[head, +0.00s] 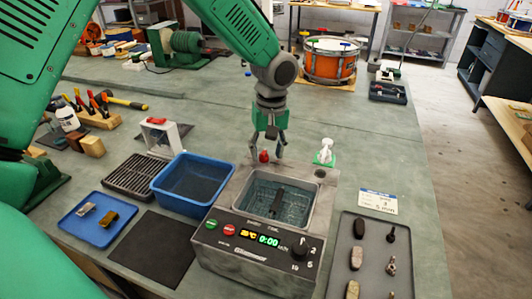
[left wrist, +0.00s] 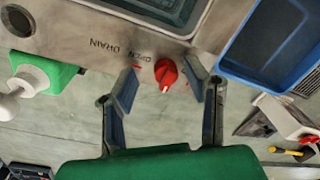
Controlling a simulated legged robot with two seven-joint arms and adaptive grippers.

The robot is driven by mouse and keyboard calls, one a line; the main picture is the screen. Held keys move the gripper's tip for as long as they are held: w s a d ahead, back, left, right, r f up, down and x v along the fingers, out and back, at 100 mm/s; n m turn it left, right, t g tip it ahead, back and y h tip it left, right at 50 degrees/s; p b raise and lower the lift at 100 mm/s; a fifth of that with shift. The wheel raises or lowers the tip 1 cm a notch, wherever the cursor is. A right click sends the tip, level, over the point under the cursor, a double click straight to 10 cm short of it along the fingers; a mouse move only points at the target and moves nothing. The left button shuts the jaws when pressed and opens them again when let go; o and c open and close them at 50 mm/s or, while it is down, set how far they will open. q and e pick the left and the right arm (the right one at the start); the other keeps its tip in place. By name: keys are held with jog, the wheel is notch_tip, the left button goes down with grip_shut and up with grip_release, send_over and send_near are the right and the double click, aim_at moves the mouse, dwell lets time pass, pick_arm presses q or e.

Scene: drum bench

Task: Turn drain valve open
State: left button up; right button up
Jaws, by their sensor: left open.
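The red drain valve knob (head: 264,156) sits at the back rim of the cleaner (head: 240,245), a grey box with a metal tank. In the left wrist view the red knob (left wrist: 166,73) has a white mark at its lower edge. The words DRAIN and OPEN are printed beside it. My left gripper (head: 268,150) points down at the cleaner's back edge. In the left wrist view its fingers (left wrist: 164,80) are open, one on each side of the knob, with visible gaps. I cannot tell its height over the knob. My right gripper is not in view.
A dark part (head: 277,204) lies in the tank. A blue bin (head: 190,207) stands close left. A white nozzle piece on a green base (head: 325,156) is just right of the knob. A grey tray (head: 372,275) with several parts lies at right. The bench behind is mostly clear.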

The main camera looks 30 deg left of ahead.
pick_arm(q)
jog(key=shift+d+f, duration=0.15)
jog(key=shift+f, duration=0.2)
jog(key=shift+a+f, duration=0.15)
jog(key=shift+a, duration=0.65)
jog(key=shift+c, duration=1.2)
jog(key=shift+a+f, duration=0.1)
jog(key=shift+a, duration=0.05)
grip_shut()
jog(key=shift+d, duration=0.45)
jog(key=shift+s+a+m+p, duration=0.1)
jog(key=shift+a+m+p, duration=0.05)
jog(key=shift+m+p, duration=2.05)
jog(key=m+p, duration=0.2)
jog(key=m, duration=0.1)
jog(key=shift+s+m+p, duration=0.1)
jog(key=shift+m+p, duration=0.2)
jog(key=shift+p, duration=0.05)
jog(key=m+p, duration=0.3)
jog(key=m, duration=0.2)
jog(key=shift+t, duration=0.3)
jog(key=shift+m+p, duration=0.95)
jog(key=shift+m, duration=1.55)
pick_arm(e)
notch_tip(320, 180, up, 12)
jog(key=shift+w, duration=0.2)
